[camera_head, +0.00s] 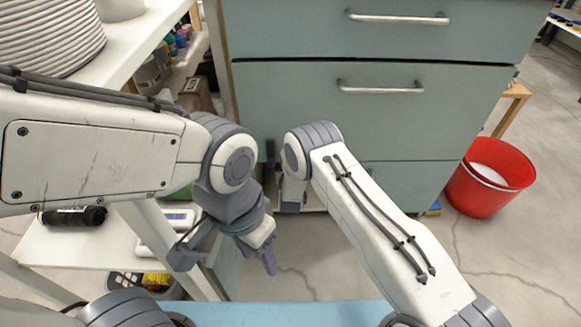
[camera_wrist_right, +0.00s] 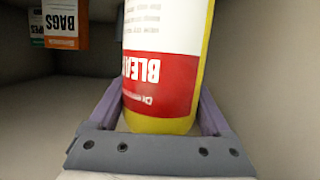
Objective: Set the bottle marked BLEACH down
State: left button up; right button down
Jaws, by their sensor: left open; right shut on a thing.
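The BLEACH bottle (camera_wrist_right: 160,75) is yellow with a white and red label, and its lettering is upside down in the right wrist view. My right gripper (camera_wrist_right: 160,100) is shut on it, with one purple finger on each side. The bottle's far end is cut off by the top of the picture, and I cannot tell what it rests on. In the head view the bottle and the right fingers are hidden by my right arm, which reaches toward the cabinet. My left gripper (camera_head: 228,254) is open and empty, hanging beside the white shelving.
A green drawer cabinet (camera_head: 290,90) with metal handles stands ahead. A red bucket (camera_head: 491,179) is on the floor at right. A white shelf (camera_head: 75,254) with a black roll (camera_head: 73,217) is at left. Behind the bottle are an orange BAGS box (camera_wrist_right: 64,24) and another box (camera_wrist_right: 36,27).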

pick_arm(q)
notch_tip(320, 180, down, 5)
jog(key=b, duration=0.4)
jog(key=shift+f, duration=0.1)
pick_arm(e)
jog(key=w+f, duration=0.1)
jog(key=w, duration=0.1)
jog(key=w+f, duration=0.2)
jog(key=shift+f, duration=0.2)
grip_release()
jog(key=shift+s+f, duration=0.1)
jog(key=shift+f, duration=0.05)
pick_arm(q)
notch_tip(320, 180, up, 7)
jog(key=p, duration=0.6)
pick_arm(e)
jog(key=v, duration=1.2)
